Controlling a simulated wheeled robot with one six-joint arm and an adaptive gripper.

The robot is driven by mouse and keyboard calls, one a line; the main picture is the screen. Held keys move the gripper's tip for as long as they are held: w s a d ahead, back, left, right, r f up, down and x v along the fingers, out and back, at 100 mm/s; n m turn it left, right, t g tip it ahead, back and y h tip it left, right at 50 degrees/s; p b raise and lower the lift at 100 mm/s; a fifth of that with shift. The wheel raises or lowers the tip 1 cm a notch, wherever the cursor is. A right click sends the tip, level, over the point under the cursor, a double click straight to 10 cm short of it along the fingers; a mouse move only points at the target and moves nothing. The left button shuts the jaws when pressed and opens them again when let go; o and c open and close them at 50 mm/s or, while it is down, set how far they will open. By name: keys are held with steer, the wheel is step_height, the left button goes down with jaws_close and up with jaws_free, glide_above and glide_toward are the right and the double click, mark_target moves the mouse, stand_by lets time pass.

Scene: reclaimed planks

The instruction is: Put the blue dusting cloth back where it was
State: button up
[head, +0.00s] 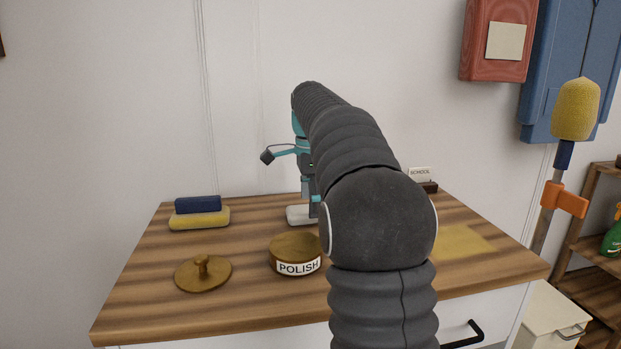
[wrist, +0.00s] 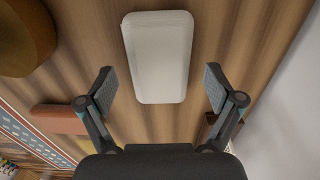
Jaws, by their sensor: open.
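A dark blue folded piece (head: 197,204), which looks like the blue dusting cloth, lies on top of a yellow block or folded cloth (head: 199,219) at the back left of the wooden worktop (head: 150,290). My gripper (head: 298,155) is above the back middle of the worktop, to the right of the blue piece and partly hidden by my arm. In the wrist view my gripper (wrist: 159,72) has its fingers wide apart with nothing held. A white rounded block (wrist: 160,50) lies below and between them; it also shows in the head view (head: 298,215). The blue piece is not in the wrist view.
A brass POLISH tin (head: 295,250) and a knobbed brass lid (head: 203,272) stand toward the front left. A yellowish patch (head: 463,243) marks the right side. A small SCHOOL card (head: 419,174) stands at the back. A yellow-headed duster (head: 575,110) rises at right.

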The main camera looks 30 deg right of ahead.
step_height(320, 180, up, 11)
steer(key=p, duration=0.1)
steer(key=shift+p, duration=0.35)
